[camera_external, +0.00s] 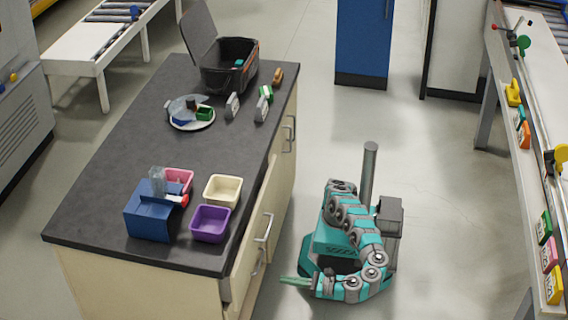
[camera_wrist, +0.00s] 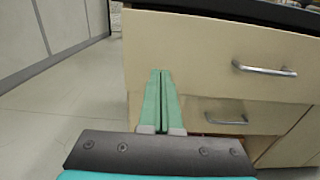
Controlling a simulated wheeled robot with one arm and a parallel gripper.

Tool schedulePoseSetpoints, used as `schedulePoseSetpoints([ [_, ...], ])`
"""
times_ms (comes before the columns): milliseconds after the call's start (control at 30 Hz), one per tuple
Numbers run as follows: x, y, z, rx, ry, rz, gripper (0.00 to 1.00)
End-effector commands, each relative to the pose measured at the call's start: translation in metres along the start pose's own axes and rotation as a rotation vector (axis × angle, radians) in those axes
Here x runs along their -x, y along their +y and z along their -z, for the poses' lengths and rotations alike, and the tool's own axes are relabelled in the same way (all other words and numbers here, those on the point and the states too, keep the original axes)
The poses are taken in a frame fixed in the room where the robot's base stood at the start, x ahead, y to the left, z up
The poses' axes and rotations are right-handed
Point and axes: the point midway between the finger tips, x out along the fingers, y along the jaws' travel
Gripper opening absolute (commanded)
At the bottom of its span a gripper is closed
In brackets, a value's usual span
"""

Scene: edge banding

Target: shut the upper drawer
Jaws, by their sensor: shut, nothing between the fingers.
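The upper drawer (camera_wrist: 200,45) shows its cream front and metal bar handle (camera_wrist: 264,70) in the wrist view. It stands out from the cabinet, forward of the lower drawer front (camera_wrist: 262,113). In the external view the upper drawer (camera_external: 245,262) is at the near right end of the dark-topped counter, standing out on the robot's side. My gripper (camera_external: 285,281) is low on the floor side, to the right of the drawer. Its green fingers (camera_wrist: 160,73) are together and empty, pointing at the lower left part of the drawer front. Contact cannot be told.
The counter (camera_external: 120,130) carries a blue box (camera_external: 150,215), small bins, a plate (camera_external: 192,122) and an open toolbox (camera_external: 228,68). The floor (camera_external: 430,220) between the counter and the right-hand workbench (camera_external: 500,120) is clear around my base.

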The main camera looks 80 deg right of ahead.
Motion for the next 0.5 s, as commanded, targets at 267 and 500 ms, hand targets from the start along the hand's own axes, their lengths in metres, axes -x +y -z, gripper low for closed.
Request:
schedulePoseSetpoints([
  [267, -0.051, -0.001, 0.002, 0.000, 0.002, 0.002, 0.00],
  [500, -0.096, -0.001, 0.002, -0.003, 0.004, 0.001, 0.00],
])
